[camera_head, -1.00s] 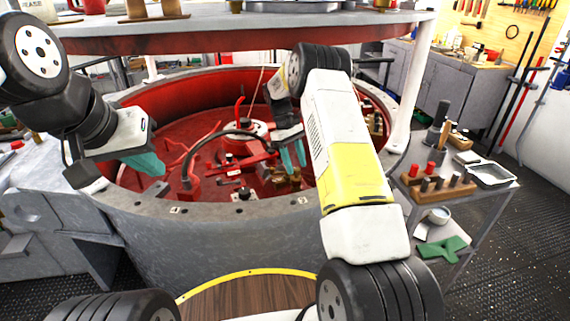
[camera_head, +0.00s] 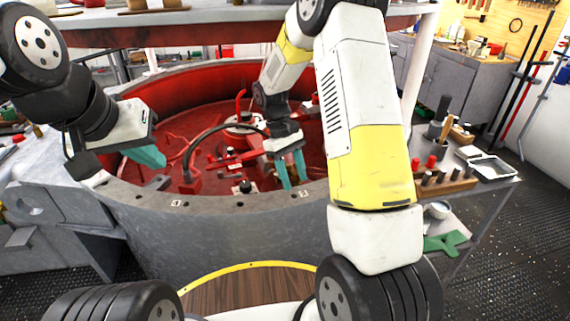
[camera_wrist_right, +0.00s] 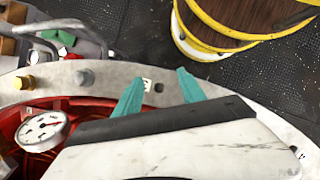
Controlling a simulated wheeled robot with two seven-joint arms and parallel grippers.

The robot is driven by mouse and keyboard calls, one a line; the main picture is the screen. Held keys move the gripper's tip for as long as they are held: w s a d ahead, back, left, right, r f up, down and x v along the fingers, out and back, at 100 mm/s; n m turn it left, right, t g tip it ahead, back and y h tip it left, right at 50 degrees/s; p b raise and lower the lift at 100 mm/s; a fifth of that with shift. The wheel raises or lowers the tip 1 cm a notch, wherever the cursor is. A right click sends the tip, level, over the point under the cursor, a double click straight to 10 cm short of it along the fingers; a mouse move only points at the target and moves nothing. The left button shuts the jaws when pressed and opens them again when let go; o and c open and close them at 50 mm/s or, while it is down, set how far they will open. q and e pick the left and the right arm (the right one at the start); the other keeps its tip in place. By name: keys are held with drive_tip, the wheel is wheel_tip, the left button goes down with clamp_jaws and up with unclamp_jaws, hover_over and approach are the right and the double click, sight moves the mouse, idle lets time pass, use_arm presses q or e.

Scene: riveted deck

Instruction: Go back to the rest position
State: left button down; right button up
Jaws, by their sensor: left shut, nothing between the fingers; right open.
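My left gripper (camera_head: 146,157) is at the left, over the near left rim of the round grey tub with a red inside (camera_head: 205,207). Its teal fingers are together and hold nothing. My right gripper (camera_head: 292,170) hangs fingers-down over the tub's near inner part, close behind the near rim. Its teal fingers are apart and nothing is between them. The right wrist view shows both open fingertips (camera_wrist_right: 158,92) over the grey rim (camera_wrist_right: 240,105), with dark floor beyond. The task names no object.
Inside the tub are red fittings, a black hose and a gauge (camera_wrist_right: 42,132). A side table (camera_head: 490,188) with tools and a white tray (camera_head: 489,168) stands to the right. A shelf (camera_head: 225,14) crosses above the tub. A wooden round with a yellow edge (camera_head: 250,290) lies in front.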

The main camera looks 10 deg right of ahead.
drive_tip(key=shift+s, duration=0.15)
drive_tip(key=s+r+m+t+y, duration=0.15)
drive_tip(key=s+r, duration=0.25)
drive_tip(key=r, duration=0.4)
drive_tip(key=s+r+m+t+y, duration=0.1)
drive_tip(key=s+r+m+t, duration=0.2)
drive_tip(key=r, duration=0.5)
drive_tip(key=s+r+m+t+y, duration=0.1)
drive_tip(key=s+r+t, duration=0.4)
drive_tip(key=s, duration=0.6)
drive_tip(key=shift+s+r+y, duration=0.2)
drive_tip(key=shift+r+y, duration=0.35)
drive_tip(key=shift+r, duration=0.45)
drive_tip(key=shift+a+m, duration=0.1)
drive_tip(key=shift+m, duration=0.15)
